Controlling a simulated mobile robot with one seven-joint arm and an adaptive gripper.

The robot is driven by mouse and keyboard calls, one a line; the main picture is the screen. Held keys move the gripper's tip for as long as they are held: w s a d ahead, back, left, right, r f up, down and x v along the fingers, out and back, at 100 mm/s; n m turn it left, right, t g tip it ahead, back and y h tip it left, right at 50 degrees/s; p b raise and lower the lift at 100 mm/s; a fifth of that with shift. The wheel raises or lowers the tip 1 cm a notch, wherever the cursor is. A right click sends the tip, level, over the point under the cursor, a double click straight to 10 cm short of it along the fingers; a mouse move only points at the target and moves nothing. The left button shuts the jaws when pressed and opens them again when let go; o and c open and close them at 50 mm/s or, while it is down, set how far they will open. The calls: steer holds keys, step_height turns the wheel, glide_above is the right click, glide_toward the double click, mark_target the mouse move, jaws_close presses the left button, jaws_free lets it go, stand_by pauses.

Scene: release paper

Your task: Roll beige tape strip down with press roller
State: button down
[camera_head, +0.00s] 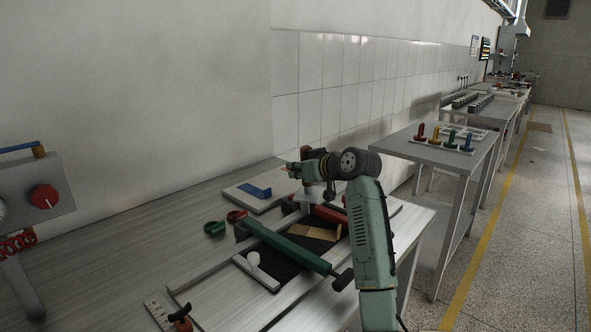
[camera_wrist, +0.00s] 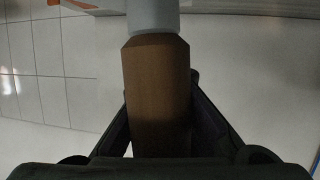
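My gripper (camera_head: 303,170) is above the far side of the work board. In the wrist view its dark fingers (camera_wrist: 162,110) stand on both sides of a brown wooden handle with a pale grey collar, which I take to be the press roller (camera_wrist: 158,75). The fingers appear closed on it. The roller's lower end is not clear in the head view; a pale part (camera_head: 312,194) shows under the gripper. The beige tape strip (camera_head: 315,231) lies on the dark area of the board, to the near side of the gripper. My wrist and arm hide part of the board.
A green bar (camera_head: 290,245) with a dark end crosses the board. Green (camera_head: 214,229) and red (camera_head: 236,215) rings lie left.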

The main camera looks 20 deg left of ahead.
steer(key=shift+r, duration=0.25)
step_height(320, 180, down, 6)
steer(key=b, duration=0.1)
steer(key=shift+m+b, duration=0.3)
steer(key=shift+f+g+b, duration=0.3)
steer(key=shift+f, duration=0.45)
stand_by(1.0)
